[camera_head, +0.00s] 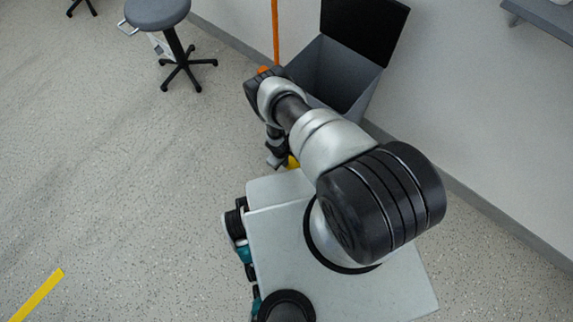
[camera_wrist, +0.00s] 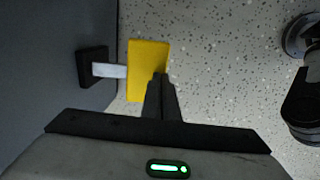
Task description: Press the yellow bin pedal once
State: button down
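The yellow pedal (camera_wrist: 147,66) is a flat plate at the end of a light bar from a black mount on the bin's grey wall (camera_wrist: 45,60). In the head view a bit of the yellow pedal (camera_head: 293,162) shows beside my gripper (camera_head: 277,158). In the wrist view my gripper (camera_wrist: 160,82) has its fingers together, with nothing between them. The fingertips overlap the pedal's near right edge; I cannot tell whether they touch it. The grey bin (camera_head: 335,75) stands with its black lid (camera_head: 365,30) raised.
A wall with a grey skirting runs behind the bin. An orange pole (camera_head: 275,30) stands at the bin's left. A dark stool (camera_head: 160,12) is at the upper left, and a grey shelf (camera_head: 545,18) at the upper right.

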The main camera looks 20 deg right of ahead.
jog(key=s+a+r+p, duration=0.1)
jog(key=a+r+p, duration=0.1)
jog(key=r, duration=0.3)
jog(key=s+a+r+p, duration=0.1)
jog(key=a+r+p, duration=0.1)
jog(key=r, duration=0.3)
jog(key=shift+s+r, duration=0.25)
jog(key=shift+s, duration=0.15)
jog(key=shift+w, duration=0.1)
